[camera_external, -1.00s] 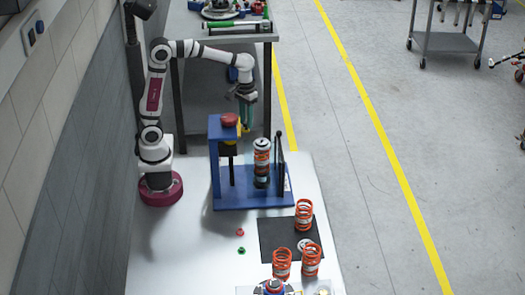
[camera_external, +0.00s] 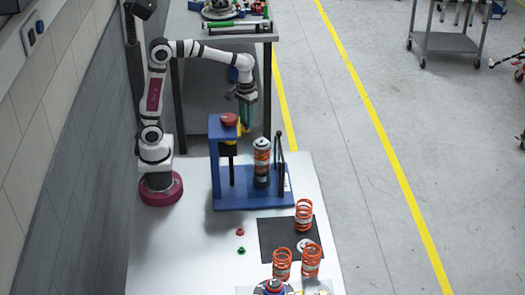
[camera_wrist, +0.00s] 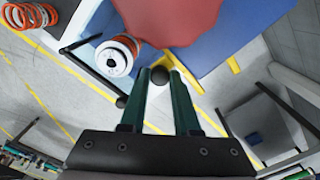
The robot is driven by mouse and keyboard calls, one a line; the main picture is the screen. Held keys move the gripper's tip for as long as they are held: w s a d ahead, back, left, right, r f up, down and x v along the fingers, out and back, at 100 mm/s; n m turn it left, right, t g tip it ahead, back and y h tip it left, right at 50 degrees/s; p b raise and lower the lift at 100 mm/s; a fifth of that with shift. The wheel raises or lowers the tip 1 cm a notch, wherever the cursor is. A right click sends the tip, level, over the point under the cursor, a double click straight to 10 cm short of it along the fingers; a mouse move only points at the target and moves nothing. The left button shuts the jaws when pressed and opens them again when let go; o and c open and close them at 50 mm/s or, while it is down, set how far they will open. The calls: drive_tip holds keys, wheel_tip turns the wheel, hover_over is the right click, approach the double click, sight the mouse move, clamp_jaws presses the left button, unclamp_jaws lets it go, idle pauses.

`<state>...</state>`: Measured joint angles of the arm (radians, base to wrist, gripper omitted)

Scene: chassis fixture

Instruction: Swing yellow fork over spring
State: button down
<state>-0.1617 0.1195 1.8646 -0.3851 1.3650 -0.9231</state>
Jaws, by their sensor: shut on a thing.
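The blue fixture (camera_external: 217,165) stands on the white table with a red cap (camera_external: 229,119) on top. The yellow fork (camera_external: 243,128) shows only in part beside the cap; a yellow piece also shows in the wrist view (camera_wrist: 233,64). An orange spring (camera_external: 261,162) on a damper stands upright in the fixture; its white top (camera_wrist: 114,59) shows in the wrist view. My gripper (camera_wrist: 158,76) points down behind the fixture, its teal fingers shut on a small black ball knob (camera_wrist: 158,72). The knob's link to the fork is hidden.
A black upright rod (camera_external: 279,160) stands right of the spring; in the wrist view it lies left of my fingers. Several loose orange springs (camera_external: 303,214) stand near a black mat (camera_external: 270,240) in front. A grey bench (camera_external: 200,85) stands behind.

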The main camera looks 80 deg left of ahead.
idle(0.5)
drive_tip(key=d+m, duration=0.2)
drive_tip(key=m, duration=0.1)
drive_tip(key=w+d+m, duration=0.1)
drive_tip(key=m, duration=0.1)
drive_tip(key=w+d+m, duration=0.1)
drive_tip(key=d+m, duration=0.1)
drive_tip(key=m, duration=0.1)
drive_tip(key=shift+d+m, duration=0.3)
drive_tip(key=shift+s+d+m, duration=0.35)
drive_tip(key=shift+d+m, duration=0.55)
drive_tip(key=shift+m, duration=0.5)
drive_tip(key=shift+s+d+m, duration=0.35)
drive_tip(key=shift+d+m, duration=0.5)
drive_tip(key=shift+m, duration=0.55)
drive_tip(key=shift+s+d+m, duration=0.35)
drive_tip(key=shift+d+m, duration=0.55)
drive_tip(key=shift+m, duration=0.5)
drive_tip(key=shift+s, duration=0.1)
drive_tip(key=c, duration=0.6)
unclamp_jaws()
drive_tip(key=shift+c, duration=0.2)
drive_tip(key=shift+r, duration=0.1)
